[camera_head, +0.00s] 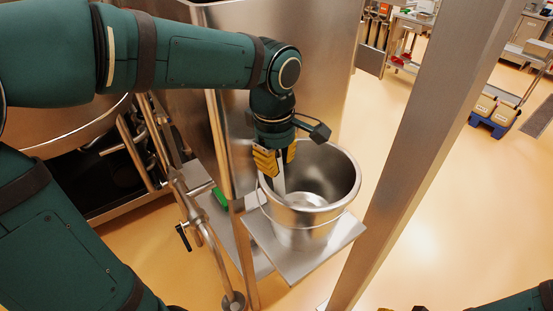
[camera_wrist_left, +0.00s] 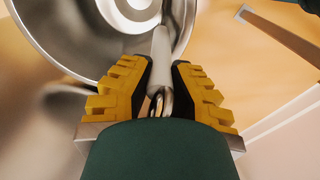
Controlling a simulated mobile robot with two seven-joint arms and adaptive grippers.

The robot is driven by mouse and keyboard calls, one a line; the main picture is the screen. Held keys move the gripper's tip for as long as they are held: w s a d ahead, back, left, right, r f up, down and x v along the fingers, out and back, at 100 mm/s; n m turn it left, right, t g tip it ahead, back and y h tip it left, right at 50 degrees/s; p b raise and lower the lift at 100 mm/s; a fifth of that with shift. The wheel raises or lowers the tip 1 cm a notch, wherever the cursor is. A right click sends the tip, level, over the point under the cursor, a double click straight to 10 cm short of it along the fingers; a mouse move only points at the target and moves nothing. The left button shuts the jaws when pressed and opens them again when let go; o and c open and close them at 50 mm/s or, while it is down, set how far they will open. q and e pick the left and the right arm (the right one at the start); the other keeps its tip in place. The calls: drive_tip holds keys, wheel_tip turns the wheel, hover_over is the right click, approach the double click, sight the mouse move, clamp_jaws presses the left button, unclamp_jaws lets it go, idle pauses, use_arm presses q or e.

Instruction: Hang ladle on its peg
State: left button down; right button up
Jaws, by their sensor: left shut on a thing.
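My left gripper (camera_head: 279,161) has yellow fingers and points down at the left rim of a steel bucket. It is shut on the ladle (camera_head: 280,181), whose pale handle runs down into the bucket. In the left wrist view the ladle handle (camera_wrist_left: 161,52) lies between the gripper's fingers (camera_wrist_left: 162,68), with a shiny metal loop at its near end. The ladle's bowl is not clearly seen. I cannot make out the peg.
The steel bucket (camera_head: 345,180) stands on a small metal shelf (camera_head: 335,240). A metal post (camera_head: 425,130) rises to its right, and pipework with a black-handled valve (camera_head: 184,236) is at lower left. A large steel vessel is behind. Open floor lies right of the post.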

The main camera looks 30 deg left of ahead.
use_arm(q)
drive_tip(key=c, duration=1)
unclamp_jaws()
wheel_tip(320, 180, up, 14)
drive_tip(key=s+p, duration=0.1)
drive_tip(key=shift+s+d+f, duration=0.25)
drive_tip(key=shift+s+d, duration=0.1)
drive_tip(key=shift+d, duration=0.05)
